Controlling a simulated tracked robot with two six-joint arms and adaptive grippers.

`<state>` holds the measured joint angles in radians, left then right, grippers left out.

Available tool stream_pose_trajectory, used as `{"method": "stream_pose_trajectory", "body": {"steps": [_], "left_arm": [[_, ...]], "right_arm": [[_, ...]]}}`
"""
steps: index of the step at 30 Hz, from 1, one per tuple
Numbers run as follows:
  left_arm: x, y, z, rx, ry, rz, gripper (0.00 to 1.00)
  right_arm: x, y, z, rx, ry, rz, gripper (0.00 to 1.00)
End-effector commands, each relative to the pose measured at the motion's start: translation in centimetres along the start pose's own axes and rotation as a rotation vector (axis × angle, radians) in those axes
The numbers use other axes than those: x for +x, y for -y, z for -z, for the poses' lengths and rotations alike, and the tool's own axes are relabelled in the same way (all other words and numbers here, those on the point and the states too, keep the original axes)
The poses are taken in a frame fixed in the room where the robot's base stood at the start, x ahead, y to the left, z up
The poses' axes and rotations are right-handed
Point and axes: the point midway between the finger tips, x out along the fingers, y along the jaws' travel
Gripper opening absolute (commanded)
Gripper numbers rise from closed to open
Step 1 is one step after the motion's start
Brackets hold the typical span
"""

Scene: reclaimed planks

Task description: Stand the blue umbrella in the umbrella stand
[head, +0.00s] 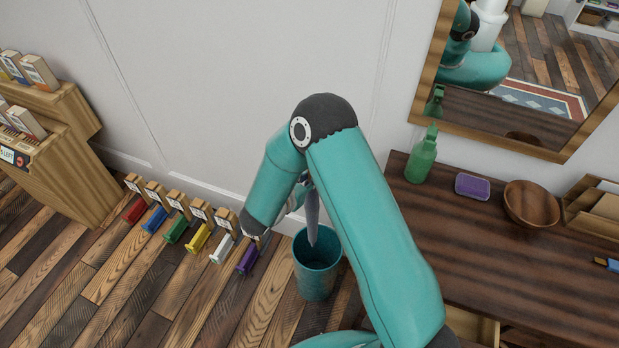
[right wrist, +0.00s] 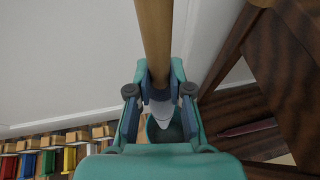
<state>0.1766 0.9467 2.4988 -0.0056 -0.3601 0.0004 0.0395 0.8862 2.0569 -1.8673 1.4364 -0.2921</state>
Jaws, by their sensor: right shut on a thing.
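The umbrella (head: 312,217) is folded and points down, its cloth looking greyish in the head view. Its wooden shaft (right wrist: 153,35) rises through the right wrist view. My right gripper (right wrist: 160,103) is shut on the umbrella around a dark blue part below the wood. In the head view the gripper is mostly hidden behind my arm. The teal umbrella stand (head: 314,282) is a round bin on the floor. The umbrella's tip shows over its opening; I cannot tell whether it is below the rim. My left gripper is not in view.
A dark wooden table (head: 480,250) at the right holds a green spray bottle (head: 422,158), a purple block (head: 472,185) and a bowl (head: 531,204). Several coloured pieces, including a purple one (head: 247,258), line the wall left of the stand. Floor in front is clear.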

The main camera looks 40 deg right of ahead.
Motion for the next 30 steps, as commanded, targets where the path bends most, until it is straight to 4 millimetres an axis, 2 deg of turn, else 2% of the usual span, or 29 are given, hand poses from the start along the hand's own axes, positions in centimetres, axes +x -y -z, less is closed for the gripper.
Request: {"method": "stream_pose_trajectory", "body": {"steps": [1,30], "left_arm": [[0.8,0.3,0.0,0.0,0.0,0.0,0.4],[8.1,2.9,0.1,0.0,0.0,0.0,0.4]], "right_arm": [[0.3,0.0,0.7,0.001,0.002,0.0,0.0],[3.4,0.0,7.8,0.001,0.002,-0.001,0.0]]}}
